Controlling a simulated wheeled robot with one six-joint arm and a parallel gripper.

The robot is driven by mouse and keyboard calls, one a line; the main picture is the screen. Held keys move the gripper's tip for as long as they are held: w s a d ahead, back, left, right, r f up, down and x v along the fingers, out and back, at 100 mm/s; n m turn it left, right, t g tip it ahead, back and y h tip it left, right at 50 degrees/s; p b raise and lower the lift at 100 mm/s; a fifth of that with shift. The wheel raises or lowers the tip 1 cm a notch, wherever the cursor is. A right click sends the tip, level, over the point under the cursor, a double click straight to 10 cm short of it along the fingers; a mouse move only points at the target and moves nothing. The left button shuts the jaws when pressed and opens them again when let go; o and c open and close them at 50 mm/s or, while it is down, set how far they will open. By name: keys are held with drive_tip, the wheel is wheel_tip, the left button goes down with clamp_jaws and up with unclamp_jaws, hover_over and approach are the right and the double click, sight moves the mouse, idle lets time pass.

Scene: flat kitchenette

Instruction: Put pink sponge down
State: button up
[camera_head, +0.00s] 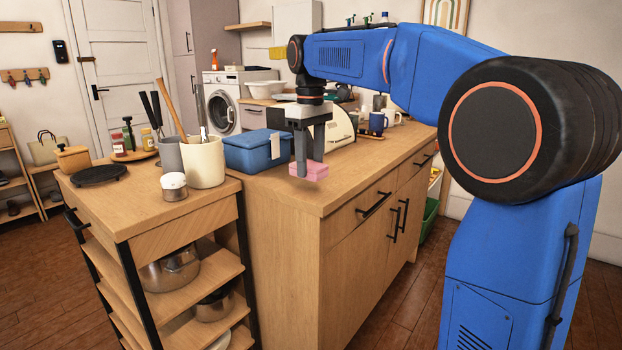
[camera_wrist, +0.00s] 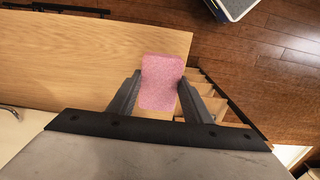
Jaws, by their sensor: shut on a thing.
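The pink sponge (camera_head: 309,170) is between the fingers of my gripper (camera_head: 309,160), low over the near end of the wooden counter (camera_head: 290,197). My gripper points down and is shut on the sponge. In the wrist view the sponge (camera_wrist: 161,82) shows between the two dark fingers of my gripper (camera_wrist: 160,92), with the counter top (camera_wrist: 90,60) behind it. I cannot tell whether the sponge touches the counter.
A blue box (camera_head: 258,150) stands on the counter just left of my gripper. A cream bread bin (camera_head: 343,130) and mugs (camera_head: 378,122) stand farther back. A cart (camera_head: 140,195) with utensil pots (camera_head: 203,162) adjoins the counter at left. The counter's front right is bare.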

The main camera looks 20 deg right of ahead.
sight(310, 177)
drive_tip(key=shift+f, duration=2.15)
drive_tip(key=shift+f, duration=0.1)
drive_tip(key=o, duration=1.2)
wheel_tip(310, 177, up, 12)
drive_tip(key=shift+r, duration=0.1)
